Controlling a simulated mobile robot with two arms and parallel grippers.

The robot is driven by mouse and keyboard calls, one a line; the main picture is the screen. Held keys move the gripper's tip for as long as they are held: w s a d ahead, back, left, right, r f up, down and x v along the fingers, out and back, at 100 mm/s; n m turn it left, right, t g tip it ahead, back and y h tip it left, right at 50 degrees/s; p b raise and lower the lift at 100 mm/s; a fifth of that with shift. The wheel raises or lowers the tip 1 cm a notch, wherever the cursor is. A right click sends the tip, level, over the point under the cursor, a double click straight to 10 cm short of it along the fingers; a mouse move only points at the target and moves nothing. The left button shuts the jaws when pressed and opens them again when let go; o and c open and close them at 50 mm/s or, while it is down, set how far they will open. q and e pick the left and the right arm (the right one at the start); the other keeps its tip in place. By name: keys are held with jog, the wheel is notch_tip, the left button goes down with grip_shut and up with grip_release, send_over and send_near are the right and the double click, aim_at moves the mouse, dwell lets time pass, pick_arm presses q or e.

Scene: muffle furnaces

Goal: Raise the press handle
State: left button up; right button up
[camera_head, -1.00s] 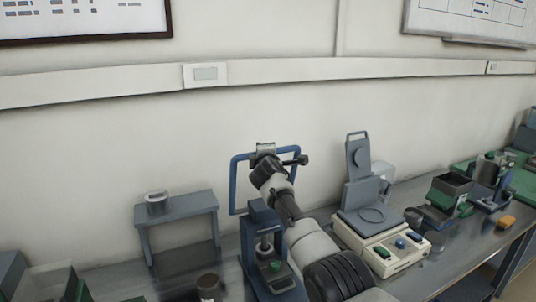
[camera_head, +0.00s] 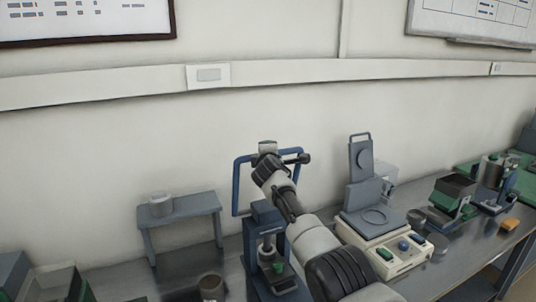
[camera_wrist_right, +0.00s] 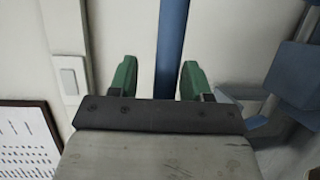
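The press (camera_head: 264,222) is a blue upright frame on the bench, with a small green piece (camera_head: 278,267) low inside it. Its handle (camera_head: 237,187) is a blue rectangular loop standing up above the press, against the wall. My right gripper (camera_head: 267,148) is at the loop's top bar. In the right wrist view, the green fingers of my right gripper (camera_wrist_right: 158,75) are apart, with the blue handle bar (camera_wrist_right: 172,40) passing between them. The bar lies nearer the right finger, with a gap at the left one. My left gripper is out of view.
A grey stand (camera_head: 181,208) with a small round container (camera_head: 160,203) on top is left of the press. A dark cup (camera_head: 211,285) stands in front. A cream device with a raised lid (camera_head: 384,250) is close on the right. Several instruments fill the far right.

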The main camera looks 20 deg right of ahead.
jog(key=shift+s, duration=0.15)
jog(key=f+b+v, duration=0.1)
jog(key=v, duration=0.9)
jog(key=shift+s+r, duration=0.3)
jog(key=shift+r, duration=0.2)
